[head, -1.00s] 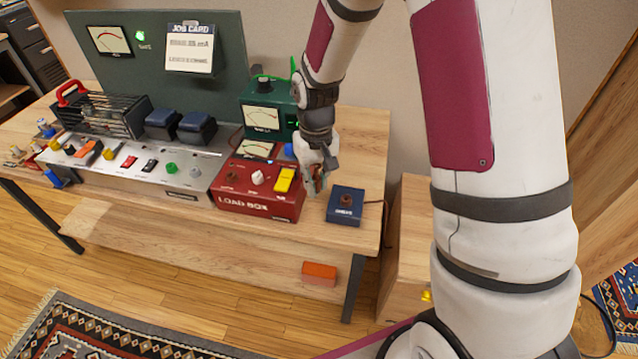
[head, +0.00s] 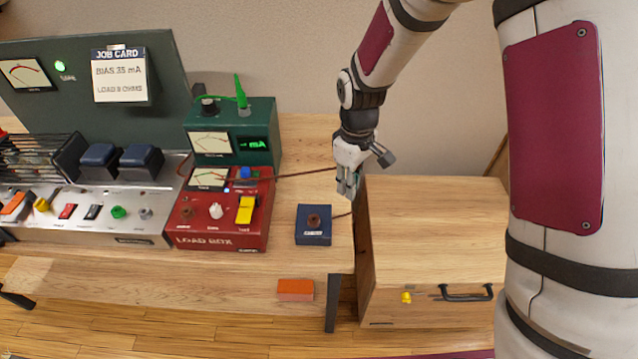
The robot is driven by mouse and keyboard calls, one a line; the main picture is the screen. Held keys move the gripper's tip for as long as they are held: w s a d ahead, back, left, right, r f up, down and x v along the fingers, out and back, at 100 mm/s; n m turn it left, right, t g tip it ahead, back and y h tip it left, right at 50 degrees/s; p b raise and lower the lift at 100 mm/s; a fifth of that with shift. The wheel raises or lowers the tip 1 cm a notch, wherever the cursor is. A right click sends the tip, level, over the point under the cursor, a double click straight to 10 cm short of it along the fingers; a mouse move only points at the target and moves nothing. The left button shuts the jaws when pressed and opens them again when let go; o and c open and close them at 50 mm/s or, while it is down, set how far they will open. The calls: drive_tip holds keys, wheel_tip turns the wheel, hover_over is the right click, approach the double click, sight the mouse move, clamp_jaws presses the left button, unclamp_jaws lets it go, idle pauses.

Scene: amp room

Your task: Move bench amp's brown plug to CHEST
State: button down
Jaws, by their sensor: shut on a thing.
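My gripper (head: 347,189) points down, just above the gap between the bench's right end and the wooden chest (head: 432,225). It is shut on the brown plug, which is mostly hidden by the fingers. A brown cable (head: 305,173) stretches from the bench amp (head: 152,215) side, across the red load box's top, to the gripper. The chest stands to the right of the bench, with a flat bare top, a yellow piece and a black handle on its front.
The red load box (head: 240,228), a green meter box (head: 262,118) and a small blue box (head: 313,237) with a brown socket stand on the bench. A job card (head: 120,85) hangs behind. An orange block (head: 295,290) lies below the bench top. The chest top is clear.

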drive_tip(key=s+a+r+n, duration=0.1)
drive_tip(key=s+a+n, duration=0.1)
drive_tip(key=a+n, duration=0.6)
drive_tip(key=shift+a+f+b, duration=0.2)
drive_tip(key=shift+f+b, duration=0.6)
drive_tip(key=shift+f, duration=1.6)
drive_tip(key=shift+f+b, duration=0.95)
drive_tip(key=shift+f, duration=0.75)
drive_tip(key=c, duration=1.4)
unclamp_jaws()
wheel_tip(320, 180, up, 12)
